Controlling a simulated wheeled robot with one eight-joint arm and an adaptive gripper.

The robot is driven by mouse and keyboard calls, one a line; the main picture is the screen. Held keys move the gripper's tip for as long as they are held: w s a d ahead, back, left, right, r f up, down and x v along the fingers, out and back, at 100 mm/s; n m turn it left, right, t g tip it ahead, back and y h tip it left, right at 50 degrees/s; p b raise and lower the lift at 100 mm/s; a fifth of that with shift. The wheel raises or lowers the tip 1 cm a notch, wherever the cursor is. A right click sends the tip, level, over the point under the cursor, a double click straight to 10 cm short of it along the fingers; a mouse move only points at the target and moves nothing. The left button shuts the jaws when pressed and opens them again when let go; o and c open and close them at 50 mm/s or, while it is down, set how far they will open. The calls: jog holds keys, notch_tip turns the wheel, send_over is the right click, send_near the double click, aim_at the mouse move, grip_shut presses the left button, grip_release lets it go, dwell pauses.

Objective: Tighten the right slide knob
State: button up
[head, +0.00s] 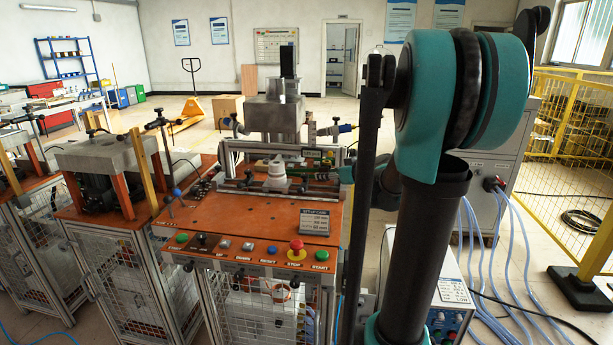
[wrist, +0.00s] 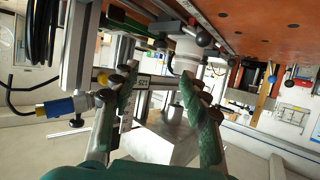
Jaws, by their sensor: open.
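My gripper (wrist: 160,76) is open in the wrist view, with a green-padded finger on each side and a gap between them. A lever with a round black end (wrist: 203,39) shows just above the right fingertip, apart from it as far as I can see. A white round part (wrist: 185,55) sits close behind the right fingertip. I cannot tell for certain which small dark part is the right slide knob. In the head view the slide rail (head: 262,190) crosses the orange bench, with the white round part (head: 277,177) at its middle.
The orange bench top (head: 235,215) has a button row with a red stop button (head: 296,245) along its front. A metal press unit (head: 272,112) stands behind the rail. A blue-and-yellow connector (wrist: 58,108) is left of my gripper. A yellow fence (head: 565,125) stands right.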

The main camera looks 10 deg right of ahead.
aim_at(305, 175)
jog(key=x, duration=1.3)
jog(key=shift+c, duration=0.5)
jog(key=shift+a, duration=0.1)
grip_shut()
